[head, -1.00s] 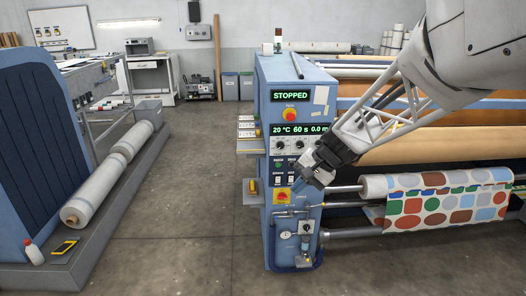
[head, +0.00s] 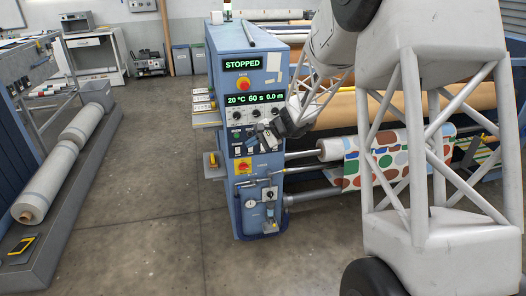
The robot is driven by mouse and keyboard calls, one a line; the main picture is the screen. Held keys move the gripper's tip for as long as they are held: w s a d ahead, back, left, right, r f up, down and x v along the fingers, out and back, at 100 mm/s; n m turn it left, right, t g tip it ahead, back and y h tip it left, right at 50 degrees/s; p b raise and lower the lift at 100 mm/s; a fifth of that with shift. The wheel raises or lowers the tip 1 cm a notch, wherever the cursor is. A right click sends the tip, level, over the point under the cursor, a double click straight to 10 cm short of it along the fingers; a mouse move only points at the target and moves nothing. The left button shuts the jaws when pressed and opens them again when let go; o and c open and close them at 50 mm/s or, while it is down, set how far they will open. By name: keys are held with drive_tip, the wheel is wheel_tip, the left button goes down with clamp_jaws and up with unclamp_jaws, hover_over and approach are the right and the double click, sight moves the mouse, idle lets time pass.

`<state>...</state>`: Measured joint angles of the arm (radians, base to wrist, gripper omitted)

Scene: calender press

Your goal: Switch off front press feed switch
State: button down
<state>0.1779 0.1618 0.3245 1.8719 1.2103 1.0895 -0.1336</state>
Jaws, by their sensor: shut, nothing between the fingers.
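The blue press cabinet (head: 220,60) stands in the middle of the head view, with a "STOPPED" display (head: 242,64) and a lower display reading 20 °C, 60 s, 0.0 m (head: 255,99). Below the dials is a small group of buttons and dark switches (head: 238,150). Their labels are too small to read, so I cannot tell which is the feed switch or its position. My gripper (head: 262,138) is shut and empty, in front of the right side of this group, and hides part of it. I cannot tell whether it touches the panel.
A red emergency button (head: 243,84) sits between the displays. A yellow-and-red rotary switch (head: 243,165) is below the switch group, with pipes and a gauge lower down. A patterned fabric roll (head: 385,158) lies to the right, partly behind my arm.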

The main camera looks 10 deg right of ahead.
drive_tip(key=w+d+f+m+t, duration=0.4)
drive_tip(key=w+d+f, duration=0.2)
drive_tip(key=w+f, duration=0.4)
drive_tip(key=w+d+f+m+t, duration=0.3)
drive_tip(key=w+d+f, duration=0.3)
drive_tip(key=w+f, duration=0.5)
wheel_tip(320, 180, down, 4)
drive_tip(key=shift+w+d+r+m+t+y, duration=0.2)
drive_tip(key=shift+d+r+m+t+y, duration=0.15)
drive_tip(key=shift+m, duration=0.45)
drive_tip(key=shift+w+f, duration=0.1)
drive_tip(key=shift+f, duration=0.05)
drive_tip(key=shift+w+f, duration=0.2)
drive_tip(key=shift+w, duration=1.2)
drive_tip(key=shift+w+f, duration=0.2)
drive_tip(key=shift+w, duration=1.25)
drive_tip(key=shift+w+f, duration=0.2)
drive_tip(key=shift+w, duration=1.2)
drive_tip(key=shift+w+f, duration=0.1)
drive_tip(key=shift+w, duration=0.6)
drive_tip(key=shift+s, duration=0.1)
drive_tip(key=shift+s, duration=0.6)
